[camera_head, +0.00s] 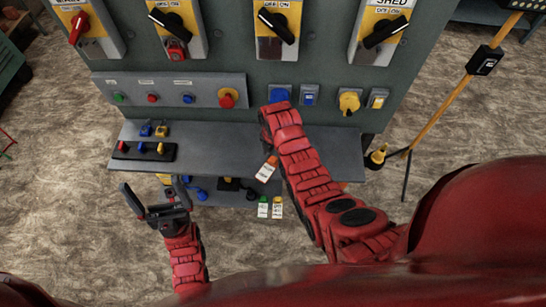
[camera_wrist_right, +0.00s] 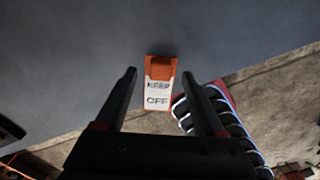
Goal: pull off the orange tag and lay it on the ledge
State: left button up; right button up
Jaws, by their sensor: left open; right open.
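The orange tag (camera_head: 266,169) has a white label and appears to lie on the grey ledge (camera_head: 217,150), near its front edge. In the right wrist view the tag (camera_wrist_right: 159,85) reads "KEEP OFF", with its orange end pointing away from me. My right gripper (camera_wrist_right: 160,76) is open, with one finger to each side of the tag in that view and nothing held. In the head view the right jaws are hidden by my arm. My left gripper (camera_head: 155,196) is open and empty, in front of the ledge at left.
More tags (camera_head: 277,208) show on a lower shelf. A yellow post (camera_head: 450,95) stands at right.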

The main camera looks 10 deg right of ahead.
notch_tip(320, 180, up, 7)
jog(key=shift+f+b, duration=0.1)
jog(key=shift+b, duration=0.5)
notch_tip(320, 180, up, 8)
jog(key=p, duration=0.8)
send_over(273, 159)
jog(key=shift+r+p, duration=0.3)
jog(key=shift+f, duration=0.1)
